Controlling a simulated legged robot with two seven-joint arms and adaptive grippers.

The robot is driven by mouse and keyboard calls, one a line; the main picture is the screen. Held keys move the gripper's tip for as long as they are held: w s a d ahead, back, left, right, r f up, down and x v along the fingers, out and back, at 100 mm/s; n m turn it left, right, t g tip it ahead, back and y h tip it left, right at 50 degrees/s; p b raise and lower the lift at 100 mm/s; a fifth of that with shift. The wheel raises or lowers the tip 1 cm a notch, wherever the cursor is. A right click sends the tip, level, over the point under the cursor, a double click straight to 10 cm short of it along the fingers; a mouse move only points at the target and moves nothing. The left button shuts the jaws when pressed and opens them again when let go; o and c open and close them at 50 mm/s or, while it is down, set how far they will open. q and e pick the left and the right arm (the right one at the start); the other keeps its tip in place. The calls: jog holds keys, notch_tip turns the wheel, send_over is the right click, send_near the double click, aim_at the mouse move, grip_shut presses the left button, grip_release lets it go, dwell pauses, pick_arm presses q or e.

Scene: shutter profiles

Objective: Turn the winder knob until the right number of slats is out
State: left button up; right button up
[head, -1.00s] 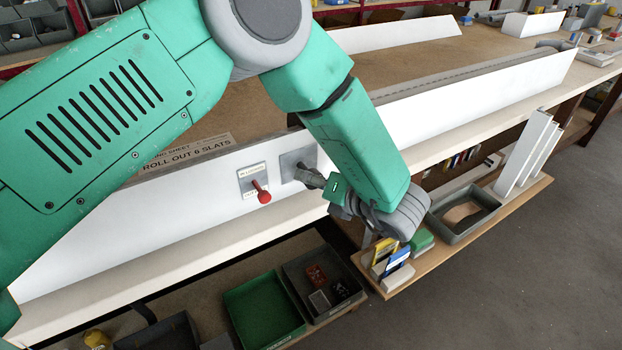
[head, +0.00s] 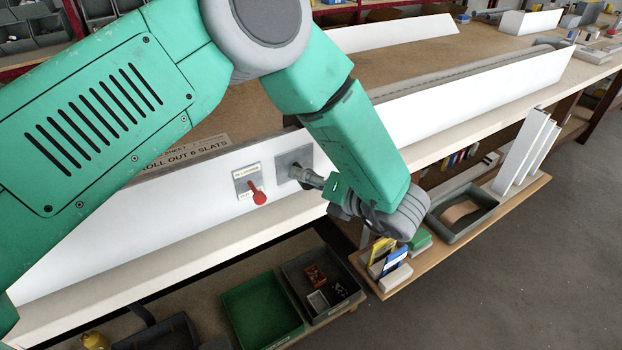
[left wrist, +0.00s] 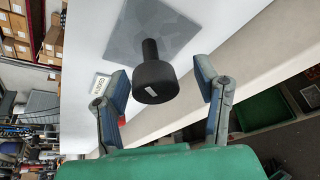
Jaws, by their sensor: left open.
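The black winder knob (left wrist: 155,76) sticks out from a grey square plate (left wrist: 152,38) in the left wrist view. In the head view this plate (head: 292,162) is on a long white panel (head: 215,180), and the gripper partly hides the knob. My left gripper (left wrist: 162,80) is open, with one finger on each side of the knob and gaps visible between. It also shows in the head view (head: 328,186), in front of the plate. A sign (head: 185,152) behind the panel reads "ROLL OUT 6 SLATS". My right gripper is not in view.
A red lever (head: 258,197) on a small labelled plate sits just left of the knob's plate. Below the bench are a green tray (head: 262,308) and a grey bin (head: 322,282). White profiles (head: 525,152) lean on a low shelf at the right.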

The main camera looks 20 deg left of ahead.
pick_arm(q)
jog(key=v, duration=1.2)
jog(key=shift+w+f, duration=0.1)
jog(key=shift+f, duration=0.05)
